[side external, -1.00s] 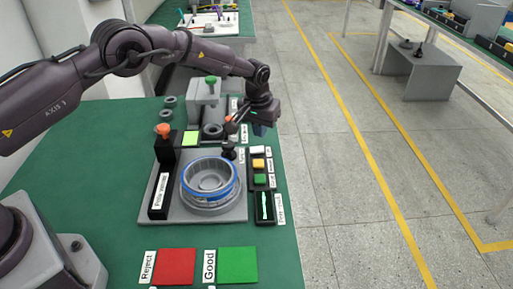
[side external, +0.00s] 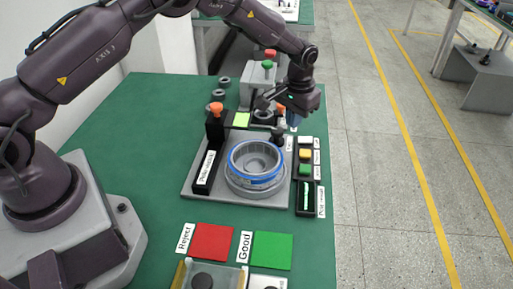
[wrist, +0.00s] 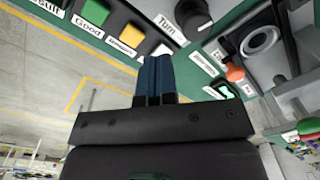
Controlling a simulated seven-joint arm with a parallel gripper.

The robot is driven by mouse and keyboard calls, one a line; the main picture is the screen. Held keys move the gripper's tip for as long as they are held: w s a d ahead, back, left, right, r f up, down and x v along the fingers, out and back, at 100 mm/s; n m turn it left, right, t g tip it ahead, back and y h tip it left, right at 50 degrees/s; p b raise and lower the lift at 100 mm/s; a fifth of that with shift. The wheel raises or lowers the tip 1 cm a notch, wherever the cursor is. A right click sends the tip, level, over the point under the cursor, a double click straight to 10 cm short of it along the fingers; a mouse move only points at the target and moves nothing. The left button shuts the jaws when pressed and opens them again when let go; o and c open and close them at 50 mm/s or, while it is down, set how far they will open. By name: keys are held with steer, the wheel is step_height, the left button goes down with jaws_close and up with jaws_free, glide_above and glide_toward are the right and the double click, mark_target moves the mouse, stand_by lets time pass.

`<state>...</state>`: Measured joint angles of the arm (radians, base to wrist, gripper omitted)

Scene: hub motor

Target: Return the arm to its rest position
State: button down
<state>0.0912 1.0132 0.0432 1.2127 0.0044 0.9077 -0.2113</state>
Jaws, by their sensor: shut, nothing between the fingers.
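My gripper (side external: 293,119) hangs at the end of my arm, above the back right of the fixture, beyond the hub motor. Its blue fingers (wrist: 154,80) are together and empty in the wrist view. The hub motor (side external: 255,163), a grey round part with a blue ring, sits on the grey fixture plate (side external: 216,191), apart from my gripper. A black turn knob (side external: 277,137) stands behind the motor, close to my gripper in the picture. It also shows in the wrist view (wrist: 193,14).
White (side external: 305,140), yellow (side external: 305,154) and green (side external: 305,169) buttons line the fixture's right side. An orange-topped black post (side external: 215,125) stands at its left. Red (side external: 212,241) and green (side external: 271,250) pads lie in front. The green table (side external: 130,120) is clear at left.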

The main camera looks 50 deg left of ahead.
steer(key=s+a+r+m, duration=0.1)
steer(key=s+r, duration=1.1)
steer(key=r, duration=0.3)
steer(key=s+r+t, duration=0.1)
steer(key=s+r, duration=0.2)
steer(key=s, duration=0.4)
steer(key=s+a+r+t, duration=0.1)
steer(key=s+r+t, duration=0.1)
steer(key=s+r, duration=0.2)
steer(key=s+r+t, duration=0.2)
steer(key=s+r, duration=0.1)
steer(key=s, duration=0.6)
steer(key=shift+s+a+r+m, duration=0.3)
steer(key=shift+s+a+r, duration=0.05)
steer(key=shift+s+a, duration=0.05)
